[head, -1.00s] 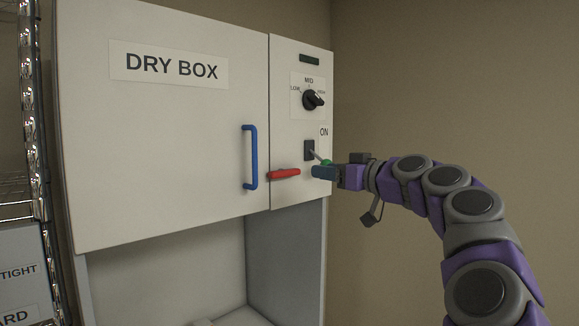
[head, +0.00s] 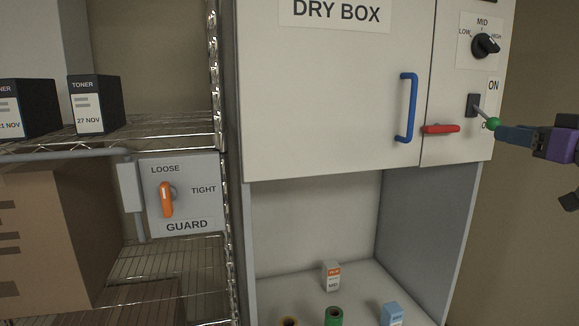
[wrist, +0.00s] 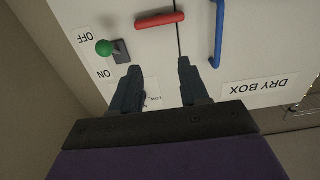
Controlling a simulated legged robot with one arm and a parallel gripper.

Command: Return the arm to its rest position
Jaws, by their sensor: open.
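My gripper (head: 514,134) is at the right edge of the head view, in front of the dry box (head: 330,90) control panel. In the wrist view my gripper (wrist: 158,78) is open, with two dark fingers apart and nothing between them. The green-tipped toggle switch (head: 494,123) is close to the fingertips in the head view; in the wrist view its green ball (wrist: 104,47) is beyond and left of them. I cannot tell from the head view whether they touch. Most of my arm is out of view.
The red handle (head: 441,129), blue door handle (head: 407,108) and black dial (head: 486,45) stick out from the dry box. A wire shelf (head: 170,130) with toner boxes (head: 97,104) and an orange guard knob (head: 166,199) stands left. Small items, including a white box (head: 331,276), stand below.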

